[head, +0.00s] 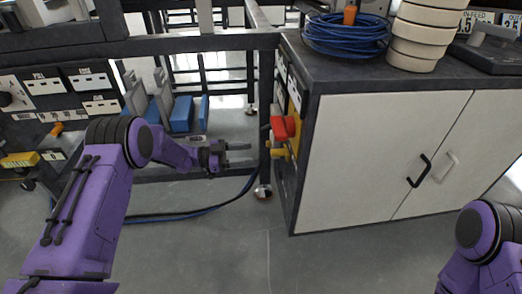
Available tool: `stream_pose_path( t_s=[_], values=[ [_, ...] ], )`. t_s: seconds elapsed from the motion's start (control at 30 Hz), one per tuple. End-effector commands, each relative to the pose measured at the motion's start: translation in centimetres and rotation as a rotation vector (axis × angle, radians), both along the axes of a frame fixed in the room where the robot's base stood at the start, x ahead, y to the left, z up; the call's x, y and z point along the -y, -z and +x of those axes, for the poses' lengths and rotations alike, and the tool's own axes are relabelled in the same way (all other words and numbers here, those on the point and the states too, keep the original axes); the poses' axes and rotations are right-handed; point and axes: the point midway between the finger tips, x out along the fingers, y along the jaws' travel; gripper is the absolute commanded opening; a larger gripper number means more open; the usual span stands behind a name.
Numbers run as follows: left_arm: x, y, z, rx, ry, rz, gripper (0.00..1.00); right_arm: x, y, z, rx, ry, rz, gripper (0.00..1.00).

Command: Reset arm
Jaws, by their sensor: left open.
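My left arm comes in from the left, purple with black joints. Its left gripper (238,155) is open and empty, its two dark fingers pointing right. It hangs in front of the dark frame, a little left of a red and yellow part (283,132) on the cabinet's side. A gap shows between the fingertips and that part. My right arm shows only as a purple and black link at the lower right edge. Its gripper is out of view.
A dark panel (65,88) is at left. Blue blocks (182,113) sit behind the arm. A cable (190,212) crosses the grey floor.

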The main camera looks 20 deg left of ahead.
Motion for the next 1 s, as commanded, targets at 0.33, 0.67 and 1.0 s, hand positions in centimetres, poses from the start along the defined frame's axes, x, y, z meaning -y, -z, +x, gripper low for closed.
stream_pose_path(
  t_s=[0.33, 0.67, 1.0],
  values=[
    [-1.3, 0.0, -0.6, 0.0, 0.001, 0.0, 0.53, 0.0, -0.2, 0.0, 0.0, 0.0, 0.0, 0.43],
    [-1.5, 0.2, -0.1, -0.006, -0.031, 0.006, 0.53, 0.0, -0.2, 0.0, 0.0, 0.0, 0.0, 0.43],
    [-3.8, 13.3, -5.1, -0.564, -0.862, -0.221, 0.53, 0.0, -0.2, 0.0, 0.0, 0.0, 0.0, 0.43]
  ],
)
